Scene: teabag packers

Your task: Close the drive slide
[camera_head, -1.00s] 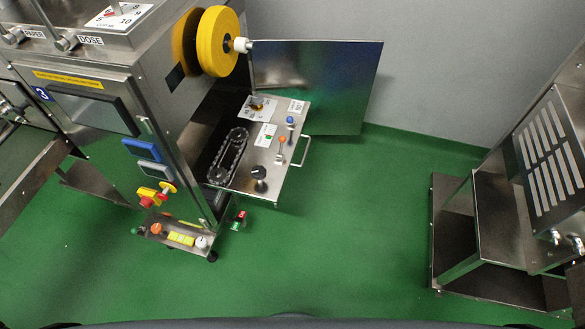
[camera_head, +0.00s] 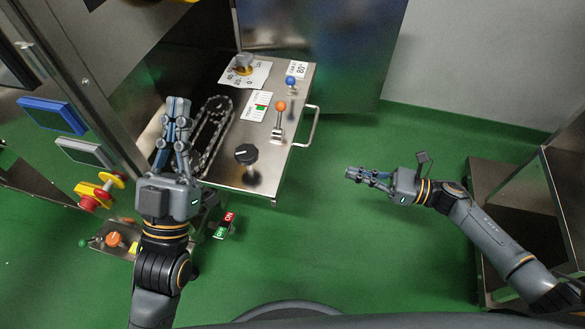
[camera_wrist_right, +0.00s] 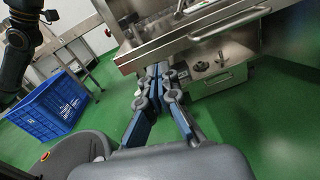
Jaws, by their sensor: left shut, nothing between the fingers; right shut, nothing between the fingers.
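The drive slide (camera_head: 232,176) is a steel drawer standing out of the machine in the head view. It carries a chain loop (camera_head: 210,125), a black knob (camera_head: 246,154), an orange-topped lever (camera_head: 281,106) and a blue-topped lever (camera_head: 290,81). Its bar handle (camera_head: 314,126) is on the right side. My left gripper (camera_head: 177,104) is shut and empty, over the slide's left side near the chain; I cannot tell whether it touches. My right gripper (camera_head: 351,173) is shut and empty, right of the handle and apart from it. Its fingers also show in the right wrist view (camera_wrist_right: 160,78).
An open door panel (camera_head: 310,45) stands behind the slide. A red and green switch (camera_head: 225,225) and a red-yellow stop button (camera_head: 95,194) are at the lower left. A steel stand (camera_head: 490,190) is at the right. Green floor between is clear. A blue crate (camera_wrist_right: 48,108) shows in the wrist view.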

